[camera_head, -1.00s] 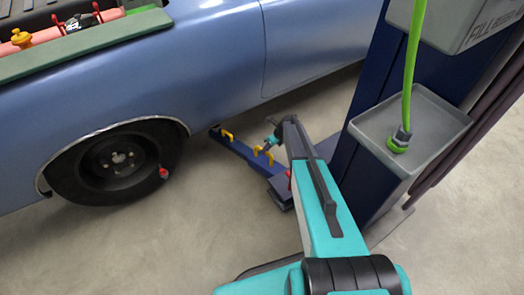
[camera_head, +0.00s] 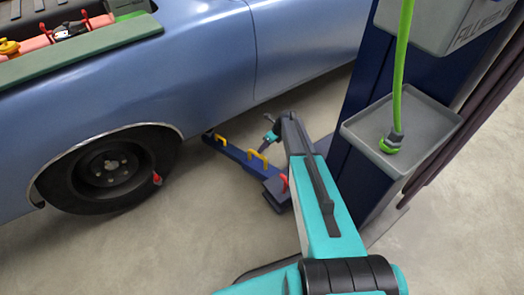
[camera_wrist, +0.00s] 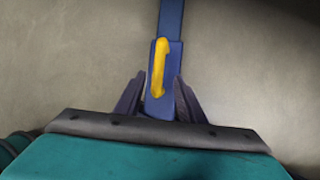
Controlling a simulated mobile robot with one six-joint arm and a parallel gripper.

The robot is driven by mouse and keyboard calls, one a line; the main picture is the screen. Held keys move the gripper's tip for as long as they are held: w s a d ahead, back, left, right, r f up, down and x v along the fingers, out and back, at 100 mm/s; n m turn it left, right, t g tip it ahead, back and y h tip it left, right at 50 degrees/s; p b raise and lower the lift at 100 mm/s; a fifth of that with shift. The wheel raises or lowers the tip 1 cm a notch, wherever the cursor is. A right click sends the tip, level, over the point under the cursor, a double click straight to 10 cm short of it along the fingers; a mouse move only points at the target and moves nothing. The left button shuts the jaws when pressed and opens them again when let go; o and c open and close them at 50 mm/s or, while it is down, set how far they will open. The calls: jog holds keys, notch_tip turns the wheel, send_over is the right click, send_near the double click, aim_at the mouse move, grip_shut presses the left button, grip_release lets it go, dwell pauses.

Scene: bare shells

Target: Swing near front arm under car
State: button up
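The blue lift arm (camera_head: 240,158) lies low over the floor, running from the post's foot toward the car's lower edge behind the front wheel. Its far end is at the car's sill, partly in shadow. It carries two yellow handles, one near the far end (camera_head: 221,139) and one midway (camera_head: 257,159), and a red piece near the post. My gripper (camera_head: 269,135) is above the arm near the midway handle. In the wrist view a yellow handle (camera_wrist: 159,66) on the blue arm is straight ahead. The dark fingers (camera_wrist: 158,80) are spread to either side of it, apart from it.
The blue car (camera_head: 190,60) fills the left, with its front wheel (camera_head: 108,170) beside the lift arm. The blue lift post (camera_head: 350,160) with a grey tray (camera_head: 425,125) and green hose (camera_head: 404,70) stands right. The floor (camera_head: 200,235) in front is clear.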

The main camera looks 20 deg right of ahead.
jog(key=v, duration=0.8)
jog(key=shift+s+d, duration=0.2)
jog(key=shift+r, duration=0.1)
jog(key=s+a+f+n+g+p, duration=0.2)
jog(key=s+a+f+p, duration=0.1)
jog(key=s+a, duration=0.65)
jog(key=s+a+f+n+g+p, duration=0.2)
jog(key=s+a+n+p, duration=0.15)
jog(key=s+a, duration=0.65)
jog(key=s+d+r+n+g+h+p, duration=0.1)
jog(key=s+r+n+g+h, duration=0.1)
jog(key=s+n, duration=1)
jog(key=s+d+r+n+g+h+p, duration=0.1)
jog(key=s+r+n+g+h+p, duration=0.1)
jog(key=s+n, duration=1)
jog(key=s+r, duration=0.1)
jog(key=s, duration=0.5)
jog(key=shift+r, duration=0.25)
